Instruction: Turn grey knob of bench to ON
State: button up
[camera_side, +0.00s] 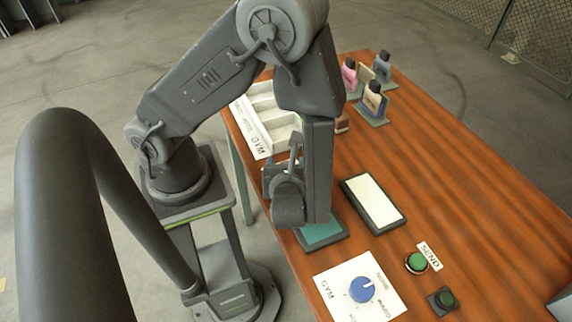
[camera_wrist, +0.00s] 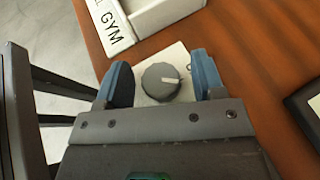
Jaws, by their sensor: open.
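The grey knob (camera_wrist: 158,84) is round and dark, with a short white mark pointing right in the wrist view. It sits on a pale plate (camera_wrist: 177,54) on the wooden bench. My gripper (camera_wrist: 163,76) has its two blue fingers apart, one on each side of the knob. A small gap seems to show between the knob and each finger; I cannot tell whether either touches. Any ON lettering by the knob is hidden or cannot be read. In the side view my arm hides the knob and most of the fingers.
A white compartmented tray (camera_wrist: 147,18) marked GYM lies just beyond the knob. In the side view, a black-rimmed white panel (camera_side: 373,201), a blue knob (camera_side: 362,290) and green buttons (camera_side: 416,262) are nearer. Small bottles (camera_side: 374,98) stand at the back.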

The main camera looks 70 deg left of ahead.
jog(key=shift+a, duration=0.1)
jog(key=shift+c, duration=0.4)
jog(key=c, duration=0.9)
jog(key=shift+o, duration=0.2)
jog(key=shift+m+t+h, duration=2)
jog(key=shift+m+t, duration=0.6)
jog(key=shift+m, duration=0.3)
jog(key=shift+w, duration=0.1)
jog(key=shift+f, duration=0.1)
jog(key=o, duration=0.9)
jog(key=shift+o, duration=0.2)
jog(key=shift+h, duration=0.3)
